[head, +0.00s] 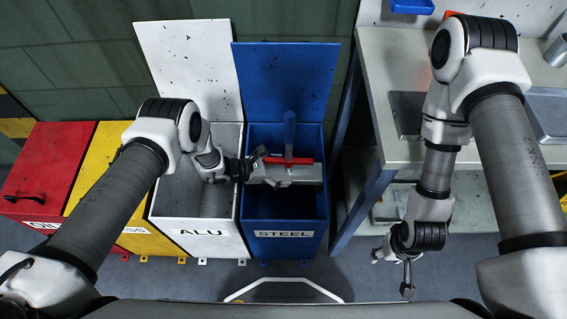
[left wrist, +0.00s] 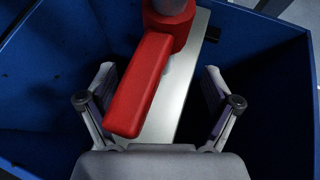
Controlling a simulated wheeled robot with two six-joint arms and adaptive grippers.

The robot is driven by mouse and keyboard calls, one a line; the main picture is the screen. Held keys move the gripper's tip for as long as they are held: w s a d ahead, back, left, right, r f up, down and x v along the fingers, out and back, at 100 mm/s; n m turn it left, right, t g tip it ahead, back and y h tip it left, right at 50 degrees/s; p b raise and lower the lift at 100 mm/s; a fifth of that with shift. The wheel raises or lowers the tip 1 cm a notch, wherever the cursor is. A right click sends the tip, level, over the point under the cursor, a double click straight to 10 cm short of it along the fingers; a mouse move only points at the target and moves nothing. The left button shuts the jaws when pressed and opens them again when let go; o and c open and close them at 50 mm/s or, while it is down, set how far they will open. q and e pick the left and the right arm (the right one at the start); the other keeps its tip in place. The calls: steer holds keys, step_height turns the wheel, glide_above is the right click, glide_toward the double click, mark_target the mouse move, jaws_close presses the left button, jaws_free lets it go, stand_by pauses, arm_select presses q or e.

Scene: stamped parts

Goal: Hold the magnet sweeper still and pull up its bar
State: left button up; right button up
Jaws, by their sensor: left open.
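In the left wrist view the red bar (left wrist: 143,85) lies above the pale metal body (left wrist: 185,90). My left gripper (head: 266,168) is open at the sweeper's left end. Its fingers (left wrist: 160,95) stand apart on either side of the body and bar, with gaps visible. My right gripper (head: 407,284) hangs at lower right, away from the sweeper; its opening is unclear.
The white ALU bin (head: 190,225) stands directly left of the STEEL bin, with yellow (head: 108,185) and red (head: 55,165) bins beyond. The bins' raised lids stand behind. A workbench (head: 385,60) is at right. Floor between the bins and right gripper is clear.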

arm_select(q)
steer(key=shift+d, duration=0.1)
steer(key=shift+s, duration=0.1)
steer(key=c, duration=0.5)
steer(key=o, duration=0.4)
steer(key=shift+d, duration=0.1)
